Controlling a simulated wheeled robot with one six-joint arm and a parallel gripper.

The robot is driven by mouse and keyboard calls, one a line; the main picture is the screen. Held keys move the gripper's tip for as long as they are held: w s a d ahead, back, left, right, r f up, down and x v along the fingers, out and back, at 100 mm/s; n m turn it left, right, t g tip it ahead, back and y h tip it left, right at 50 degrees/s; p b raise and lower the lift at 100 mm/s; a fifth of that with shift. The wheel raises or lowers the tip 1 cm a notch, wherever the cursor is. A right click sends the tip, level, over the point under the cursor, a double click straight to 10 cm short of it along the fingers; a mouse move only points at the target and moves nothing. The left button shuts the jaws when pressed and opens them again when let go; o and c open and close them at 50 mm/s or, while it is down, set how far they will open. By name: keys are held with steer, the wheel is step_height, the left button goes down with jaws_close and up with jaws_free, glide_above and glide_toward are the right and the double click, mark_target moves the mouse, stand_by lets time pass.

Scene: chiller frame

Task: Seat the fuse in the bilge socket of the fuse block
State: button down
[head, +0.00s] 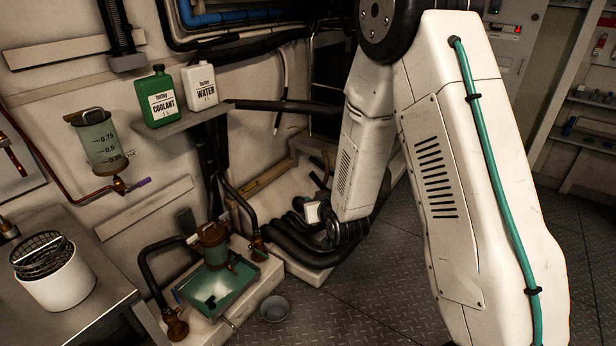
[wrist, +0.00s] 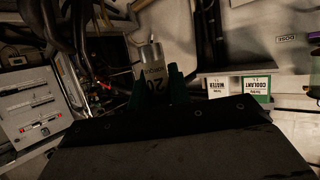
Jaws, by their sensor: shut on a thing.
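In the wrist view my gripper (wrist: 158,92) has two dark green fingers closed on the fuse (wrist: 152,62). The fuse is a pale, clear-looking body marked "20", which reads upside down. Its upper end sticks out beyond the fingertips; its lower part is hidden between them. In the head view my arm reaches down at the middle, and I cannot make out the fingers or the fuse there. I cannot pick out the fuse block or its bilge socket for sure in either view.
Coolant (head: 163,98) and water (head: 201,88) bottles stand on a wall shelf. Below are a green-filled tray (head: 222,290), black hoses (head: 300,240) and a grey bowl (head: 275,309) on the floor. A white bucket (head: 57,280) stands on the left bench. The wrist view shows a grey panel (wrist: 32,112).

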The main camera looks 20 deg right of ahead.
steer(key=shift+s+r, duration=0.15)
steer(key=s+f, duration=0.5)
steer(key=f, duration=0.2)
